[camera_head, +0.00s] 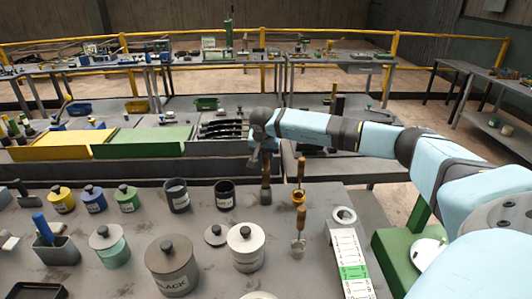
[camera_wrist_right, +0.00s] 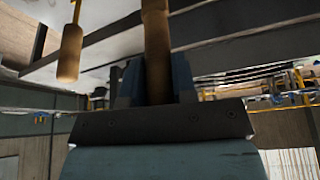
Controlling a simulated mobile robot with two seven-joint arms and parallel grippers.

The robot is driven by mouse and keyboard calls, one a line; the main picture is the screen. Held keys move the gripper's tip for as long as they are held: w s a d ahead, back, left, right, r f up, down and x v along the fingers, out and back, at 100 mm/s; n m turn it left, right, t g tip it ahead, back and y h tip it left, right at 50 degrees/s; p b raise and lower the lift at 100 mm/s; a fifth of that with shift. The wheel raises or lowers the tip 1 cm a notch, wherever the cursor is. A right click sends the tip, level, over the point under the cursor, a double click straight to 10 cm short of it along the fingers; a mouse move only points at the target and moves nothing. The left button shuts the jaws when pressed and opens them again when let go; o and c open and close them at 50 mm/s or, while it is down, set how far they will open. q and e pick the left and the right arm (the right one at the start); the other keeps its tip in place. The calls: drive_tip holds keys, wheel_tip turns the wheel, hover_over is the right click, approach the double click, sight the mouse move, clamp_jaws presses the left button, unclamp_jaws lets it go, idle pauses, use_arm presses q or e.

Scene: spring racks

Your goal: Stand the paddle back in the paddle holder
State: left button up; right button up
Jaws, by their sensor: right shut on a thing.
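My right gripper (camera_head: 265,172) reaches over the back edge of the near table, pointing down. It is shut on a brown wooden piece (camera_head: 266,193), which looks like the paddle. In the right wrist view this piece (camera_wrist_right: 157,45) stands between the two dark fingers (camera_wrist_right: 156,82); its far end is out of that frame. I cannot tell for certain which thing is the paddle holder. A dark open box (camera_head: 62,256) at the left holds a blue-handled tool (camera_head: 43,228). My left gripper is not in view.
Black open cups (camera_head: 225,194), lidded pots (camera_head: 172,265) and a loose lid (camera_head: 215,235) stand on the near table. Right of my gripper is an orange-handled tool (camera_head: 300,172), then a white-and-green strip (camera_head: 350,270) by a ring (camera_head: 344,215). Yellow and green panels (camera_head: 140,141) lie behind.

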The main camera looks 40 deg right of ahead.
sight(266, 161)
drive_tip(key=shift+f+b, duration=1)
drive_tip(key=shift+f, duration=0.8)
drive_tip(key=o, duration=1.5)
drive_tip(key=shift+r+p, duration=2.2)
drive_tip(key=shift+r, duration=1.35)
